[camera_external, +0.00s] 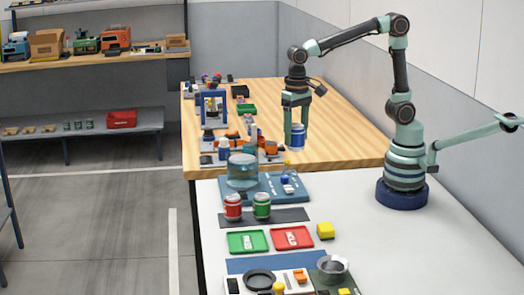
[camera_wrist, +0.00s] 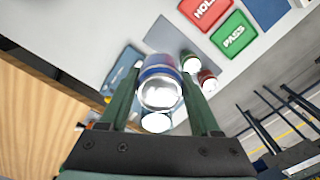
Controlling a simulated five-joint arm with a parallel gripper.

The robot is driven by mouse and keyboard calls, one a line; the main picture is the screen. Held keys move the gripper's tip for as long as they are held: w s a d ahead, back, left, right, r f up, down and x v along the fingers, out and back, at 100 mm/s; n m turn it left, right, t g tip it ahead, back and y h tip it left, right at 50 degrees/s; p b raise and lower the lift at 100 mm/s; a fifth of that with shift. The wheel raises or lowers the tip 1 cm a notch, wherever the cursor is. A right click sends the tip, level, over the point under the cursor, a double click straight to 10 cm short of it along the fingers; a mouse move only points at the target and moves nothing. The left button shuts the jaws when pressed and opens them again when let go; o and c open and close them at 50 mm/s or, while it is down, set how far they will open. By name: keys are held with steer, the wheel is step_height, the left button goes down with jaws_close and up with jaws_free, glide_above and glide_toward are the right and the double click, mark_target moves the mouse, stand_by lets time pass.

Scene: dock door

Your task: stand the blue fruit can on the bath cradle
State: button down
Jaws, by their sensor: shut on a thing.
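The blue fruit can (camera_external: 298,131), with a silver lid, is between the two fingers of my gripper (camera_external: 296,127), over the near part of the wooden table. In the wrist view the can (camera_wrist: 159,72) sits upright between the fingers (camera_wrist: 163,98), which are shut on it. I cannot tell how high its base is above the table. The bath (camera_external: 242,172) is a clear round tank on a blue base (camera_external: 272,190), to the left and nearer the camera than my gripper. The cradle in it is not clearly visible.
A red can (camera_external: 232,207) and a green can (camera_external: 262,205) stand on a dark mat in front of the bath. The wooden table right of my gripper is clear.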

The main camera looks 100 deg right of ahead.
steer(key=w+d+r, duration=0.7)
steer(key=w+d, duration=0.1)
steer(key=w, duration=0.2)
step_height(320, 180, up, 4)
steer(key=m, duration=0.1)
glide_above(242, 159)
step_height(242, 159, down, 20)
steer(key=shift+s+d+f, duration=0.1)
steer(key=shift+d, duration=0.05)
steer(key=shift+f, duration=0.1)
steer(key=shift+c, duration=0.5)
jaws_free()
